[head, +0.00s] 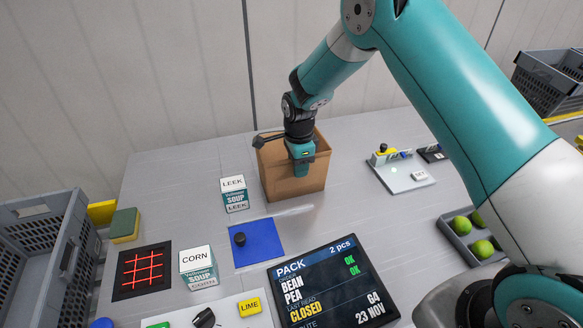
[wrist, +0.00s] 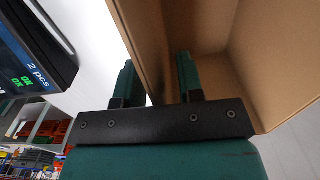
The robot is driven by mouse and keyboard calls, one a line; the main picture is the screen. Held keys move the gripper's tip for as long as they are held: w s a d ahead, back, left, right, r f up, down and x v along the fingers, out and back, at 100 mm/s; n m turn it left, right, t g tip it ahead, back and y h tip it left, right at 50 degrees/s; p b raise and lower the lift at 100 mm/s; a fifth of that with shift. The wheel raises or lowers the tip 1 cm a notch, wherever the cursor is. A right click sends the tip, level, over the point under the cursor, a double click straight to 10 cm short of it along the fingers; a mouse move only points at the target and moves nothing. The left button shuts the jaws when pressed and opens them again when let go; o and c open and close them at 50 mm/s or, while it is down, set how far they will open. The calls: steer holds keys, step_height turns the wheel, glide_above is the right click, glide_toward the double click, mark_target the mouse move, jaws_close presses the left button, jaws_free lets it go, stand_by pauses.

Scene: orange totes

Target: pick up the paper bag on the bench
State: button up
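The paper bag (head: 285,183) is brown, open-topped and upright on the grey bench (head: 335,215). My gripper (head: 301,172) is at its near side, pointing down over the rim. In the wrist view, the bag wall (wrist: 142,28) runs between the two spread fingers of my gripper (wrist: 156,62). One finger is outside the bag and the other is inside it. The fingers stand apart, and I see no clear grip on the wall. The bag's far inside is partly hidden by my arm in the head view.
A LEEK soup box (head: 235,195) stands just left of the bag, and a CORN box (head: 197,266) nearer. A blue mat (head: 262,246) and a PACK screen (head: 330,285) lie in front. A grey crate (head: 45,260) is at left; a green-fruit tray (head: 458,240) is right.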

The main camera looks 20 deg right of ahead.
jaws_close()
steer(key=shift+s, duration=0.1)
